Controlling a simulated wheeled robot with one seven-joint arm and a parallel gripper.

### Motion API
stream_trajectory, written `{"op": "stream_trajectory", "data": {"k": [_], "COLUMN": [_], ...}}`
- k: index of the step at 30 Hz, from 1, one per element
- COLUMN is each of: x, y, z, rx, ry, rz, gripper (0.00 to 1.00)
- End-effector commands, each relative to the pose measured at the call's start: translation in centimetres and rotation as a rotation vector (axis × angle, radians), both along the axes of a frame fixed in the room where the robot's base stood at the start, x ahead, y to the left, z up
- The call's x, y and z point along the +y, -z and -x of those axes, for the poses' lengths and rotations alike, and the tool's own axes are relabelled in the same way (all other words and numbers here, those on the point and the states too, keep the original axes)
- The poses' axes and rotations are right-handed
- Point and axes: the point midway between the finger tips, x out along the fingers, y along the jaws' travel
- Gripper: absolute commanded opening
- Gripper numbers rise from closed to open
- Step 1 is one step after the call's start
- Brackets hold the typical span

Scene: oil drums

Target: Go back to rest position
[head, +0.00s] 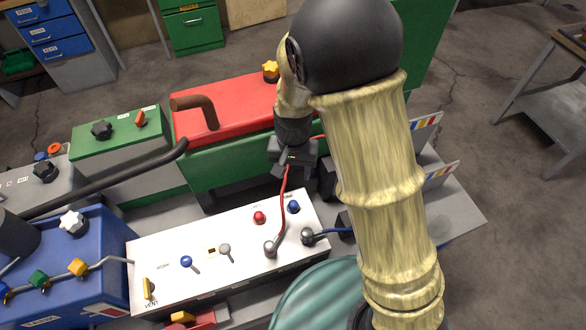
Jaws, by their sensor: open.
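My gripper (293,160) hangs below my beige-sleeved arm near the middle of the head view, pointing down. It is dark, and its jaws look small and partly merged with the dark gap behind them. It is open. It is above or just behind the back edge of a white panel box (205,285), in front of a red-topped green box (235,110). A red cable (284,205) runs from a silver ball-ended plug (270,248) up to beside the jaws; whether it touches them I cannot tell. My forearm hides much of the right side.
A blue box (85,255) with coloured knobs stands at left, near a dark bar (110,180). A green box (135,140) stands behind. A teal ribbed drum (315,300) is at bottom centre. A grey table (545,90) stands at right. Open floor (475,60) lies between.

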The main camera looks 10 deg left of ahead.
Motion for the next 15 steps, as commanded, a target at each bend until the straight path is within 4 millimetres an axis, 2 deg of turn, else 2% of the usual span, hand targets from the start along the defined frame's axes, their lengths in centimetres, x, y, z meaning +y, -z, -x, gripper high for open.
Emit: {"op": "stream_trajectory", "data": {"k": [10,13,15], "x": [-0.1,-1.0,-2.3], "y": [0.0,-0.6,-1.3], "z": [0.0,-0.1,-0.1], "rx": [-0.001,-0.008,-0.017], "ry": [0.001,0.005,0.008], "rz": [-0.001,-0.008,-0.017], "gripper": [0.53,0.53,0.53]}}
